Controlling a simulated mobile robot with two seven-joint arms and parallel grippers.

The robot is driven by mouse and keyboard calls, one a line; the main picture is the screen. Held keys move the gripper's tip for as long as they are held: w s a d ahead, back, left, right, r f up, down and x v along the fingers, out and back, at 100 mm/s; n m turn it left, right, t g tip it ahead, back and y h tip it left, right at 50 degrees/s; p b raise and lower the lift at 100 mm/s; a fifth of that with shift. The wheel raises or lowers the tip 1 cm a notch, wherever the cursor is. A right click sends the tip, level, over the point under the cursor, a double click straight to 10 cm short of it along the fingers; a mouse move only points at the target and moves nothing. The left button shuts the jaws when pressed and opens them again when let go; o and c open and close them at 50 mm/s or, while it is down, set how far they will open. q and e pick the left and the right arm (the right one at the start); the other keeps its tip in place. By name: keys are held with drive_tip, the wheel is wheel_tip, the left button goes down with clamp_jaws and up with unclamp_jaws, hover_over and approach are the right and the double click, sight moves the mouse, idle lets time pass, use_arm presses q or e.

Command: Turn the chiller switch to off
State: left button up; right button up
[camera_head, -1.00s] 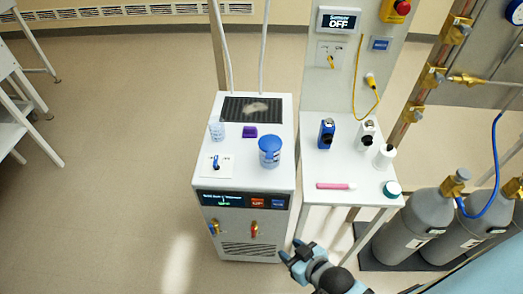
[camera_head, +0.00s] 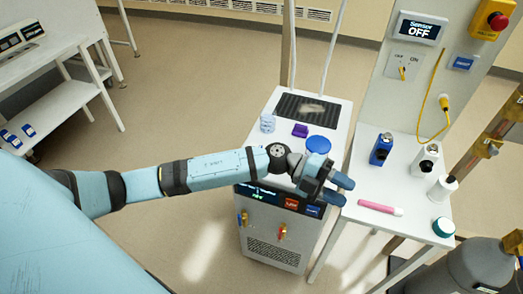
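The chiller (camera_head: 275,251) is a white cabinet with a dark display and red and blue buttons on its front. The small blue switch on a white plate on its top, seen earlier, is now hidden behind my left arm. The display is partly covered, so I cannot read it fully. My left gripper (camera_head: 337,189) is over the chiller's front right edge, with its two blue fingertips apart and nothing between them. My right gripper is out of view.
A blue-lidded jar (camera_head: 317,145), a purple block (camera_head: 300,131) and a clear cup (camera_head: 268,123) stand on the chiller. The side table (camera_head: 408,186) holds bottles and a pink stick (camera_head: 380,208). Above it are a yellow-levered wall switch (camera_head: 402,72) and a sensor display (camera_head: 419,29) reading OFF.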

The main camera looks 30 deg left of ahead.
use_arm(q)
drive_tip(key=w+a+m+y+b, duration=0.1)
drive_tip(key=w+a+y, duration=0.4)
drive_tip(key=a, duration=0.5)
drive_tip(key=w+a+y+b, duration=0.1)
drive_tip(key=w+a+y, duration=0.2)
drive_tip(key=a+y, duration=0.5)
drive_tip(key=w+a+m+y+b, duration=0.1)
drive_tip(key=w+a+y, duration=0.3)
drive_tip(key=a, duration=0.8)
drive_tip(key=shift+g, duration=0.3)
drive_tip(key=f, duration=1.3)
drive_tip(key=shift+s+d+f+p, duration=0.1)
drive_tip(key=shift+s+d+p, duration=0.1)
drive_tip(key=shift+p, duration=0.2)
drive_tip(key=shift+c, duration=0.4)
clamp_jaws()
